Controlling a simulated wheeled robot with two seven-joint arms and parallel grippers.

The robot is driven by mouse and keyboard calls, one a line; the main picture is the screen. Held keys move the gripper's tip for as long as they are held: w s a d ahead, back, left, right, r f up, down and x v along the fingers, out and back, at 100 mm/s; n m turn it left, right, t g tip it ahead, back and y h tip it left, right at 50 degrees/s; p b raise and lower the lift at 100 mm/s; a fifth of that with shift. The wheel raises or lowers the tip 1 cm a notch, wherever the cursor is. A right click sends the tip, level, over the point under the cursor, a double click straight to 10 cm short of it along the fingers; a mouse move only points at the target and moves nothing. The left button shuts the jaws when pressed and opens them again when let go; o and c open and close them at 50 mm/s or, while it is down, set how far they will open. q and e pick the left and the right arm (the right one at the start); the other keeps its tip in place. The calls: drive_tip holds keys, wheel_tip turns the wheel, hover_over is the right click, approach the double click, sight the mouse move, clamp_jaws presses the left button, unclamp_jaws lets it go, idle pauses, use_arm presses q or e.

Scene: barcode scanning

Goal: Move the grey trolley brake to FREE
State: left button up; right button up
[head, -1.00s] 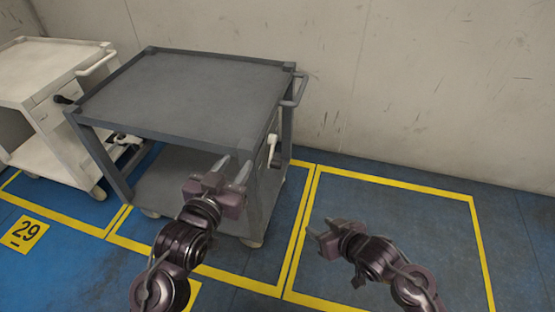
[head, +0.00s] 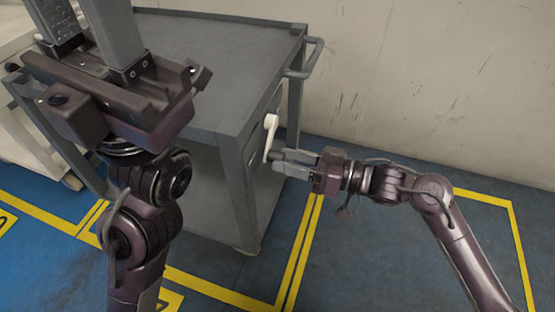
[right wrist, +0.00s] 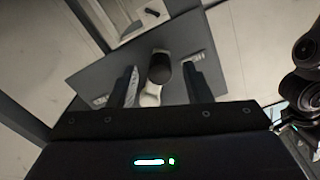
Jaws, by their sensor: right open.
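The grey trolley (head: 215,50) stands in the middle of the head view. Its white brake lever (head: 270,128) is on the right side panel, its lower end close to my right gripper (head: 277,163). In the right wrist view, the lever's dark knob (right wrist: 160,67) and pale stem lie between the two fingers of that gripper (right wrist: 160,84), which is open. Whether either finger touches it I cannot tell. Small pale marks on the panel are too blurred to read. My left gripper (head: 88,25) is large at the upper left, its fingers apart and empty, their tips cut off by the frame.
The grey trolley's push handle (head: 312,60) sticks out above the lever. A plain wall (head: 440,80) is behind. The blue floor with yellow lines (head: 400,240) is clear at right.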

drive_tip(key=shift+b+x, duration=0.35)
drive_tip(key=shift+x, duration=1.05)
